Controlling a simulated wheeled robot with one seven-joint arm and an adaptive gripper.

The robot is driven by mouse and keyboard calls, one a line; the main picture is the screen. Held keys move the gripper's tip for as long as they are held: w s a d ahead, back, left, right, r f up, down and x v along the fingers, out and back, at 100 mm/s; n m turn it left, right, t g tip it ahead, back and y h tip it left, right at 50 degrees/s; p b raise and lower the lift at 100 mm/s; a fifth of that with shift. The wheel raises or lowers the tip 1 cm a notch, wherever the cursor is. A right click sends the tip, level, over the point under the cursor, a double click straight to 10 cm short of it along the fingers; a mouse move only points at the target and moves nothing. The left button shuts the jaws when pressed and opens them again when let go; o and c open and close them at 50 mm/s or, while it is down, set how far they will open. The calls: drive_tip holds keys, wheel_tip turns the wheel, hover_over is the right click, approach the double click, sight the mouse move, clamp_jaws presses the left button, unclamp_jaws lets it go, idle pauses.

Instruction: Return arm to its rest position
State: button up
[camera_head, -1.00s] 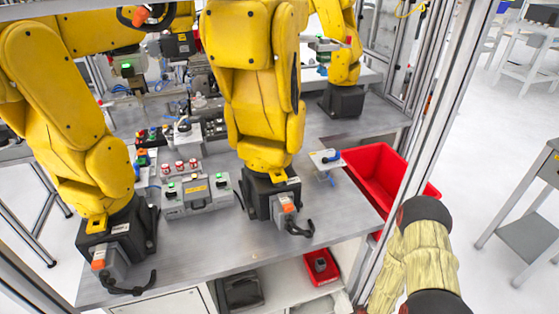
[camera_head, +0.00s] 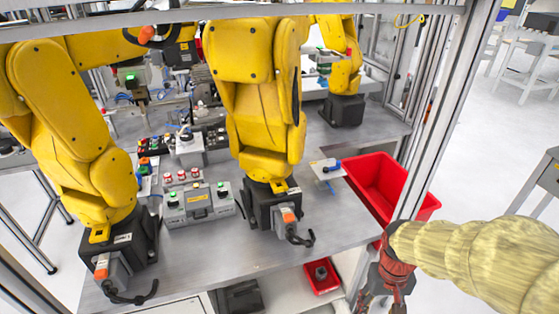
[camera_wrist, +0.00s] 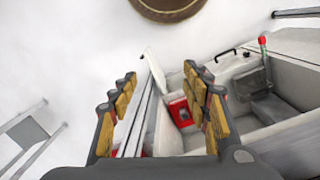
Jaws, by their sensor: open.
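My arm, in a yellowish cover, enters the head view from the right and reaches in to the frame post. My gripper (camera_head: 385,285) hangs at its end, low in the head view, to the right of the small red bin and outside the cell. In the wrist view my gripper (camera_wrist: 158,115) has its two yellow-padded fingers spread wide apart. Nothing is between the pads. Beyond the fingers lie the white floor, a metal frame rail and the lower shelf of the cell.
Yellow robot arms (camera_head: 258,95) stand on the grey metal table (camera_head: 220,250). A large red bin (camera_head: 425,207) sits at the table's right edge, close to my arm. A small red bin (camera_head: 333,280) is on the lower shelf. A metal post (camera_head: 437,110) stands near my arm. Grey tables are at right.

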drive_tip(key=s+a+r+t, duration=0.2)
drive_tip(key=r+t, duration=0.1)
drive_tip(key=r, duration=0.7)
drive_tip(key=s+a+r+n+t+p, duration=0.1)
drive_tip(key=s+a+r+t, duration=0.1)
drive_tip(key=r, duration=0.8)
drive_tip(key=shift+s+a+r+t, duration=0.25)
drive_tip(key=shift+s+a+t, duration=0.15)
drive_tip(key=shift+a+t, duration=0.35)
drive_tip(key=shift+a, duration=0.15)
drive_tip(key=shift+c, duration=0.8)
